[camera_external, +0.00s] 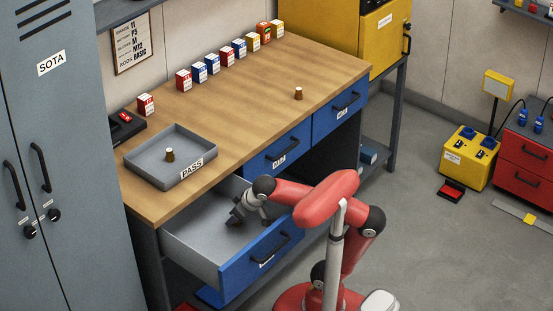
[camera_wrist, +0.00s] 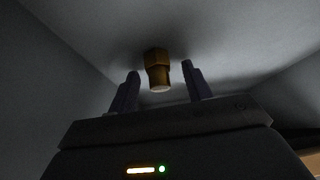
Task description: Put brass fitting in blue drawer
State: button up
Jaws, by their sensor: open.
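The blue-fronted drawer (camera_external: 262,262) at the lower left of the bench is pulled open, showing its grey inside. My gripper (camera_external: 236,218) reaches down into it in the external view. In the wrist view my gripper (camera_wrist: 160,76) is open, its two dark fingers apart. A brass fitting (camera_wrist: 157,66) with a hexagonal part shows between and just beyond the fingertips, against the grey drawer floor. A gap shows on each side of it; I cannot tell whether it touches the floor. In the external view that fitting is hidden by my gripper.
A grey tray marked PASS (camera_external: 190,180) holds another brass-coloured fitting (camera_external: 169,155). A copper-brown fitting (camera_external: 298,93) stands on the wooden bench top (camera_external: 250,110). Small red, blue and yellow boxes line the back edge. Two other blue drawers (camera_external: 278,150) (camera_external: 340,110) are shut.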

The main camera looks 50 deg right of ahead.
jog(key=p+v, duration=0.1)
jog(key=v, duration=0.1)
jog(key=p+v, duration=0.2)
jog(key=w+p+v, duration=0.1)
jog(key=v, duration=0.1)
jog(key=shift+s+r+p, duration=0.25)
jog(key=shift+r+p, duration=0.05)
jog(key=shift+r, duration=0.3)
notch_tip(320, 180, up, 5)
jog(key=p, duration=0.4)
send_over(244, 227)
jog(key=shift+r, duration=0.15)
